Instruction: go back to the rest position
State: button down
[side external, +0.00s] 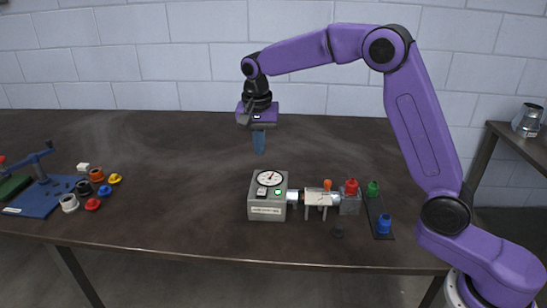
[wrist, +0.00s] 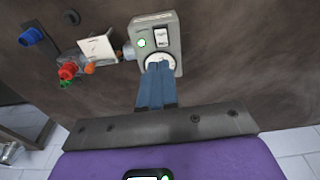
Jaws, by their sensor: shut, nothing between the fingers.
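My gripper (side external: 259,143) points down above the dark table, behind the grey gauge box and clear of it. Its blue fingers are together and empty. In the wrist view the shut fingers (wrist: 157,82) overlap part of the box's dial. The grey box (side external: 267,211) has a round white dial, a switch and a lit green button; it also shows in the wrist view (wrist: 166,25). A silver duct piece (side external: 293,197) runs from the box to a stand with a white plate (side external: 318,198). A red-capped grey block (side external: 350,205) stands to its right.
A dark strip at right carries a green knob (side external: 372,188) and a blue knob (side external: 384,224). A metal jug (side external: 527,120) stands on a side table. The table's back middle is clear.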

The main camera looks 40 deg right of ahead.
jog(key=s+a+n, duration=0.3)
jog(key=s+n, duration=0.8)
jog(key=s, duration=0.8)
jog(key=s+d+f+n, duration=0.1)
jog(key=s+d+n, duration=0.1)
jog(key=s, duration=0.4)
jog(key=s+d+f+n, duration=0.1)
jog(key=s+d+n, duration=0.2)
jog(key=s+n, duration=0.2)
jog(key=s+d+f+n+y, duration=0.1)
jog(key=s+d+n, duration=0.2)
jog(key=s, duration=0.6)
jog(key=shift+g, duration=0.3)
